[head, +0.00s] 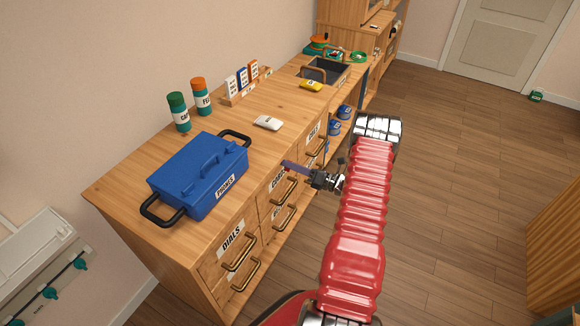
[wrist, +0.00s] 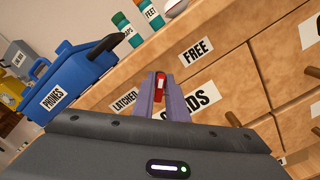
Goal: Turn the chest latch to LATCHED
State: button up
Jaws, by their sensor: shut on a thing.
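The chest latch, a small red piece (wrist: 160,84), shows in the wrist view between the purple fingers of my gripper (wrist: 162,92). My gripper is shut on it. A FREE label (wrist: 195,51) lies to its upper right and a LATCHED label (wrist: 124,101) to its left, on the wooden drawer front. The latch stands between the two labels, and the fingers hide much of it. In the head view my gripper (head: 288,166) reaches the front of the wooden chest (head: 115,199); the latch itself cannot be made out there.
A blue PHONES box (head: 196,170) stands on the chest top near the drawer fronts. Brass drawer handles (head: 284,190) stick out around my gripper. Two jars (head: 199,97), a white item (head: 268,122) and a yellow item (head: 312,85) stand farther back.

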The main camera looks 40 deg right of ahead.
jog(key=shift+a, duration=0.25)
grip_shut()
jog(key=shift+d, duration=0.2)
jog(key=shift+n, duration=1.3)
jog(key=n, duration=0.7)
jog(key=shift+s+a, duration=0.1)
jog(key=shift+a, duration=0.05)
jog(key=n, duration=0.4)
jog(key=shift+a+n, duration=0.15)
jog(key=shift+n, duration=0.15)
jog(key=shift+s+a+n, duration=0.1)
jog(key=shift+a+n, duration=0.05)
jog(key=shift+n, duration=1.65)
jog(key=shift+f, duration=0.1)
jog(key=shift+o, duration=1.7)
grip_release()
